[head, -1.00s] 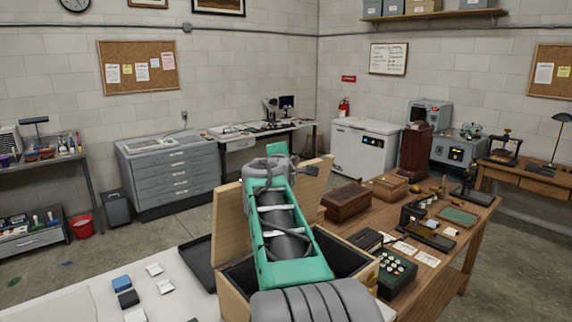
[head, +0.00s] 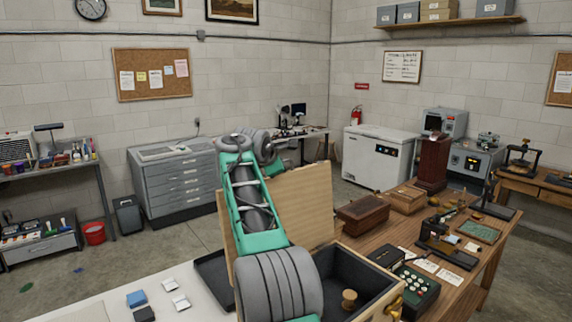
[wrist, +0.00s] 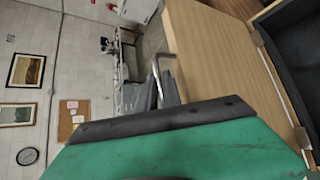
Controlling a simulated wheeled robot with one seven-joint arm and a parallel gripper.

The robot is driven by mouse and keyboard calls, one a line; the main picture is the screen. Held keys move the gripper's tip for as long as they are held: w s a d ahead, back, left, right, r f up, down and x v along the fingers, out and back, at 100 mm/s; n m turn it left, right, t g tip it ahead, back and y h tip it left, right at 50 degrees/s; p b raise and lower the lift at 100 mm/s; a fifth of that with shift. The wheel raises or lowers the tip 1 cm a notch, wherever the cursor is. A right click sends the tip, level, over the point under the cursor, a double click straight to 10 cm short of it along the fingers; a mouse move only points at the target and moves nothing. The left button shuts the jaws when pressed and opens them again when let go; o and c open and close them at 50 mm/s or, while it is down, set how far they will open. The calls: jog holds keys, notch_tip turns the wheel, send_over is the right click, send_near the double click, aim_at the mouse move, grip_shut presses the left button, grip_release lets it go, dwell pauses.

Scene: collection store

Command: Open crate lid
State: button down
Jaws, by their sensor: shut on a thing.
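The crate (head: 388,304) is a pale wooden box with a dark lining, at the lower middle right of the head view. Its lid (head: 298,207) stands raised at the back, with the crate's inside showing. In the wrist view the lid (wrist: 215,60) runs down the right, with the dark-lined crate beyond it. A bent metal handle (wrist: 163,66) shows at the lid's edge. My gripper (wrist: 158,92) is shut on this handle, its grey fingers partly hidden by my green wrist. In the head view my arm and the lid hide the grip.
A wooden table (head: 480,262) right of the crate holds a dark wooden box (head: 362,214), a keypad device (head: 416,290) and other instruments. A black tray (head: 213,280) and small blocks lie on the white surface at left. Open floor lies behind.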

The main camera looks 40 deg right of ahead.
jog(key=shift+w+f, duration=0.2)
jog(key=shift+f, duration=0.15)
jog(key=c, duration=1.8)
grip_release()
jog(key=b+v, duration=0.1)
jog(key=v, duration=0.7)
jog(key=shift+d+r, duration=0.1)
jog(key=shift+r, duration=0.05)
